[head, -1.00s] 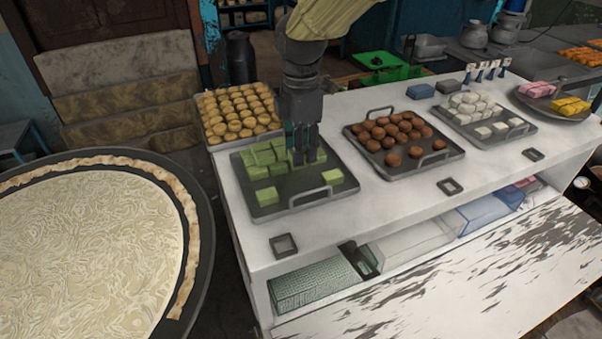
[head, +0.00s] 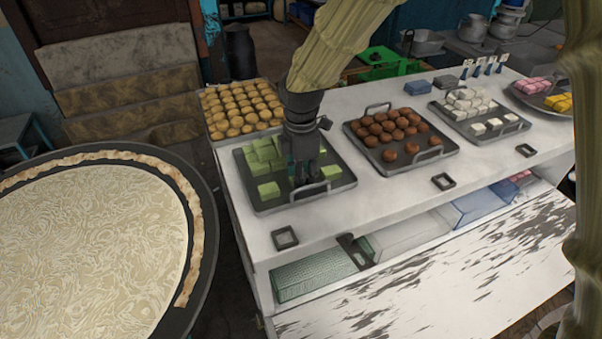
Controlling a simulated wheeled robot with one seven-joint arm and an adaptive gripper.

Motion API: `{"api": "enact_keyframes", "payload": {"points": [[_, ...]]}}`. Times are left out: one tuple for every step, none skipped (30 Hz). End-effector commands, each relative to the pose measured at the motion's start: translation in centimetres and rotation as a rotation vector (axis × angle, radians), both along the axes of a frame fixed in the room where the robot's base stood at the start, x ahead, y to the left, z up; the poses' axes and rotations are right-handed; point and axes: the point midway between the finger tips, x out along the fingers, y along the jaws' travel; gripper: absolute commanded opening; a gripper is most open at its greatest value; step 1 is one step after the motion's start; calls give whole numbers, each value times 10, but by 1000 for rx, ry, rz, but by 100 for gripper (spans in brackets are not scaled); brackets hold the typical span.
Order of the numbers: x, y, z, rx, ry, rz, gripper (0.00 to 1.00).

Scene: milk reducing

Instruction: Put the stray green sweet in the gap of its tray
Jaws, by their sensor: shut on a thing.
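The green sweets' tray (head: 262,208) is a dark metal tray with handles at the left end of the white counter. Several pale green sweets (head: 262,150) sit close together in its back left part. In its front row one green sweet (head: 268,190) lies at the left and another (head: 331,172) at the right, with a space between them. My gripper (head: 302,177) points down low over that space. It is shut on a green sweet, which its fingers and wrist hide almost wholly. I cannot tell whether that sweet touches the tray.
A tray of brown balls (head: 385,160) stands close to the right, with a tray of white sweets (head: 492,130) beyond it. A tray of round yellow sweets (head: 240,105) is behind. A large round pan (head: 90,250) is at the left.

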Motion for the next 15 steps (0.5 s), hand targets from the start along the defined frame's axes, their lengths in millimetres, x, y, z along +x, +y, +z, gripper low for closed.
{"api": "enact_keyframes", "payload": {"points": [[0,0,0,0,0,0,8],[0,0,0,0,0,0,8],[0,0,-1,0,0,0,8],[0,0,-1,0,0,0,8],[0,0,-2,0,0,1,8],[0,0,-3,0,0,1,8],[0,0,-4,0,0,1,8],[0,0,-4,-1,0,1,30],[0,0,-3,-1,0,1,37],[0,0,-3,-1,0,1,42],[0,0,-3,-1,0,1,48],[0,0,-3,-1,0,1,49],[0,0,-3,-1,0,1,49],[0,0,-3,-1,0,1,49],[0,0,-3,0,0,1,49]]}}
